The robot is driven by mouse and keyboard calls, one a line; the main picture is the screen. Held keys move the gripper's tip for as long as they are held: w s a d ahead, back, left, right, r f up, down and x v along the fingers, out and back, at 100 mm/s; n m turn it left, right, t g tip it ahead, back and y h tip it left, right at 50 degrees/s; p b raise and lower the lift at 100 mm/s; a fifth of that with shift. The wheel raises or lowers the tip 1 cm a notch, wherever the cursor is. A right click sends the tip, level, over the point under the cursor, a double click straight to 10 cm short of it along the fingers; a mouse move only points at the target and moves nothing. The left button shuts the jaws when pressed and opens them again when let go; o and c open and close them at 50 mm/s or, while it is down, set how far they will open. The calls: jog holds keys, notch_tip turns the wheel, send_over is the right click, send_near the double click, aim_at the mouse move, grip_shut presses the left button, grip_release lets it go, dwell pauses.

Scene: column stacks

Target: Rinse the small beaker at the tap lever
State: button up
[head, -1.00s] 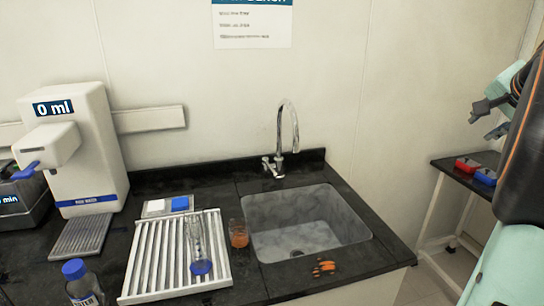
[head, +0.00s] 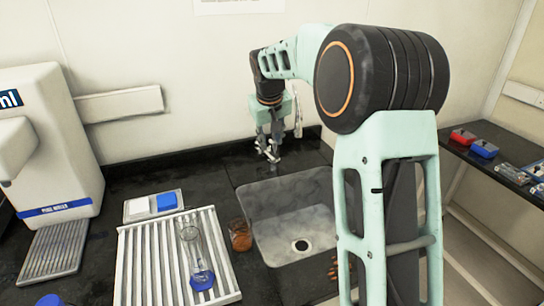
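The small beaker (head: 240,236), with orange-brown contents, stands upright on the dark counter between the drying rack and the sink (head: 258,212). My gripper (head: 268,152) points down at the back of the sink, at the tap, and is well apart from the beaker. The tap is mostly hidden behind my gripper; a bit of its chrome spout (head: 298,118) shows at the right. The lever is hard to make out among my fingers. I cannot tell whether the fingers are open, shut or touching it.
A white ribbed rack (head: 140,262) holds a glass cylinder with a blue base (head: 201,280). A tray with white and blue pieces (head: 153,205) lies behind it. A white dispenser (head: 55,140) stands left. A side table (head: 465,160) with red and blue boxes is right.

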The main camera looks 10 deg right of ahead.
aim_at(272, 158)
jog(key=x, duration=0.9)
jog(key=shift+w+d+f+p, duration=0.1)
jog(key=shift+w+f+p, duration=0.1)
jog(key=shift+f+p, duration=0.15)
grip_shut()
